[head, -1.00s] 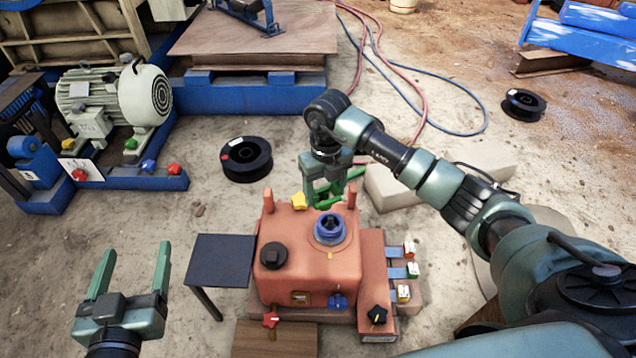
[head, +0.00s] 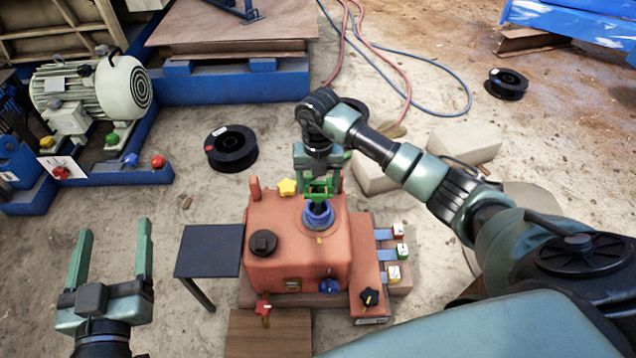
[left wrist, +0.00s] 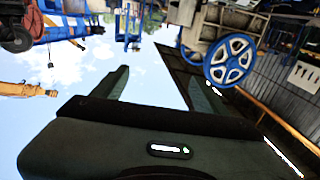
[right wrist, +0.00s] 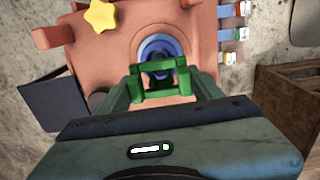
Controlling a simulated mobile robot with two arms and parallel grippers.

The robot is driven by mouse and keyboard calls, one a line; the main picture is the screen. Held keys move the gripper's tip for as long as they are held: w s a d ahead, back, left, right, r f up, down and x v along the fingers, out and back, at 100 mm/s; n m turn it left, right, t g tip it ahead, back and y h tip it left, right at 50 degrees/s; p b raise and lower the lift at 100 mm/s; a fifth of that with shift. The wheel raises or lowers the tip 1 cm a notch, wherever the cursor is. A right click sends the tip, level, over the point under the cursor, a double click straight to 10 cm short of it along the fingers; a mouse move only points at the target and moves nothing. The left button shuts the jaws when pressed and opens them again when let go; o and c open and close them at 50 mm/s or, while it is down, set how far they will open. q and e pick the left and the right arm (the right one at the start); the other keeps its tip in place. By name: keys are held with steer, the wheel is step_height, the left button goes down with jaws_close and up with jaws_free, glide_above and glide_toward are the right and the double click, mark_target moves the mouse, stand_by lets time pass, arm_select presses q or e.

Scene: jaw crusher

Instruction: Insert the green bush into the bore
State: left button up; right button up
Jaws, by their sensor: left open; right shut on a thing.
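The red housing (head: 290,262) stands on the floor in the middle of the head view. A blue ring (head: 319,222) surrounds the dark bore on its top; the ring also shows in the right wrist view (right wrist: 157,44). My right gripper (head: 319,190) points down at the ring and is shut on the bright green bush (right wrist: 161,84), which looks like a frame with a crossbar between the fingers. The bush overlaps the ring in view; I cannot tell whether its lower end is inside the bore. My left gripper (head: 112,262) is open and empty, left of the housing.
A yellow star knob (head: 288,187) and a black knob (head: 263,243) sit on the housing. A dark small table (head: 209,251) stands to its left. Blue tabs with tagged blocks (head: 398,252) line its right side. A motor (head: 95,95) and black spools (head: 231,149) lie further back.

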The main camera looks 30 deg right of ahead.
arm_select(q)
steer(key=shift+f, duration=0.35)
steer(key=shift+s+a+f+g+y, duration=0.15)
steer(key=shift+f+g, duration=0.1)
steer(key=shift+f, duration=0.15)
steer(key=shift+s+a+f+g+y, duration=0.15)
steer(key=shift+f+g, duration=0.1)
steer(key=shift+f, duration=0.15)
steer(key=shift+w+d+r, duration=0.1)
steer(key=shift+w+r, duration=0.1)
steer(key=shift+w+d+r+t, duration=0.1)
steer(key=shift+d+r+t, duration=0.1)
steer(key=shift+r+t, duration=0.55)
arm_select(e)
steer(key=shift+f, duration=0.35)
arm_select(q)
steer(key=shift+r+g, duration=0.25)
steer(key=shift+r, duration=0.05)
steer(key=shift+r+h, duration=0.35)
steer(key=shift+h, duration=0.05)
arm_select(e)
steer(key=shift+f, duration=0.2)
arm_select(q)
steer(key=shift+d+r+t+b, duration=0.15)
steer(key=shift+r+t+b, duration=0.2)
steer(key=shift+r+t, duration=0.55)
arm_select(e)
steer(key=shift+f, duration=0.4)
